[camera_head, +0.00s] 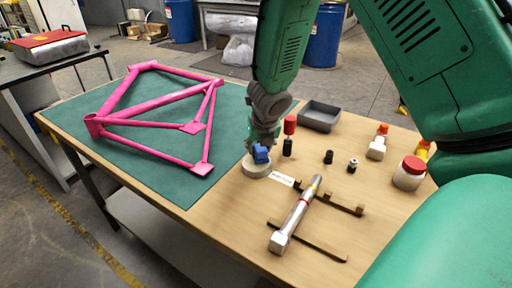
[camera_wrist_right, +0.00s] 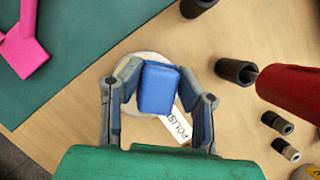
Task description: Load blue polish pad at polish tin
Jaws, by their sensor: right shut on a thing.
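The blue polish pad (camera_wrist_right: 158,87) is a small blue block between the fingers of my right gripper (camera_wrist_right: 157,98), which is shut on it. In the head view the pad (camera_head: 261,153) shows at the tip of the right gripper (camera_head: 260,146). The polish tin (camera_head: 256,168) is a round, pale, low tin directly below the pad. It also shows behind the pad in the wrist view (camera_wrist_right: 131,70). A white label reading "POLIS" lies beside it, partly covered. I cannot tell whether the pad touches the tin. My left gripper is not in view.
A pink bicycle frame (camera_head: 150,108) lies on the green mat (camera_head: 175,180) to the left. A silver tool (camera_head: 295,215) rests on wooden strips in front. A red-handled tool (camera_head: 289,128), a grey tray (camera_head: 319,116), small black pieces and a red-lidded jar (camera_head: 409,173) stand right.

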